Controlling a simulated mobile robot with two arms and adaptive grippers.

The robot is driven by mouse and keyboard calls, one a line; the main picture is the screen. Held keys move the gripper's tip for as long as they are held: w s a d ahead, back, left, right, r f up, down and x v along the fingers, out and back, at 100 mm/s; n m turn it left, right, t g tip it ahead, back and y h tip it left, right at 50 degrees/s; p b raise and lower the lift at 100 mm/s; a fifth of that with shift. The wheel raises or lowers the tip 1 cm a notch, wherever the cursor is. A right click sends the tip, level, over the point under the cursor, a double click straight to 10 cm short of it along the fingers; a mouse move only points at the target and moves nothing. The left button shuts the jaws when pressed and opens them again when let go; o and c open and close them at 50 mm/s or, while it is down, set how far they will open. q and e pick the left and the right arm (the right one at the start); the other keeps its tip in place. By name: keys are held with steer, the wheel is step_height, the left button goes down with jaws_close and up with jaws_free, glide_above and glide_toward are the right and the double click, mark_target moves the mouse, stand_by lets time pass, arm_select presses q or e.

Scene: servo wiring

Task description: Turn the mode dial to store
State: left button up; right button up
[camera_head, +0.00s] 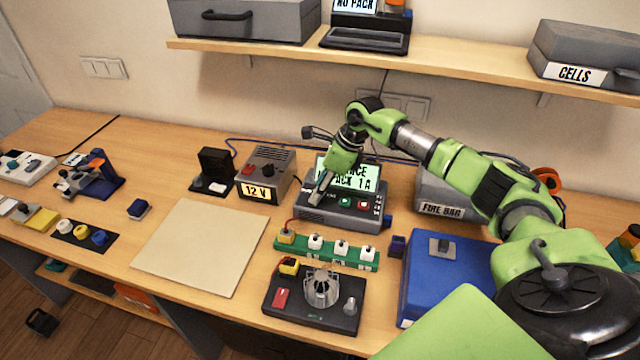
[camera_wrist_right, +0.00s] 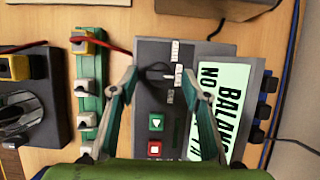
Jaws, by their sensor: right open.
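The charger (camera_head: 345,217) is a dark grey box with a lit pale green screen (camera_wrist_right: 221,110); the screen's visible words include "BALAN" and "NO". Its mode dial (camera_wrist_right: 155,73) is a small black knob, with small white labels beside it that I cannot read surely. My right gripper (camera_head: 322,188) reaches down over the charger and hides the dial in the head view. In the right wrist view my right gripper (camera_wrist_right: 164,72) is open, with one finger on either side of the dial. I cannot tell whether the fingers touch it. My left gripper is out of view.
A green button (camera_wrist_right: 156,122) and a red button (camera_wrist_right: 154,148) lie between the fingers. A green strip with white plugs (camera_head: 327,251) lies in front of the charger. The 12 V supply (camera_head: 266,172) stands left, the blue box (camera_head: 440,275) right. The beige mat (camera_head: 200,245) is bare.

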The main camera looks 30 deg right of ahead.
steer(key=shift+f, duration=0.15)
steer(key=c, duration=1.1)
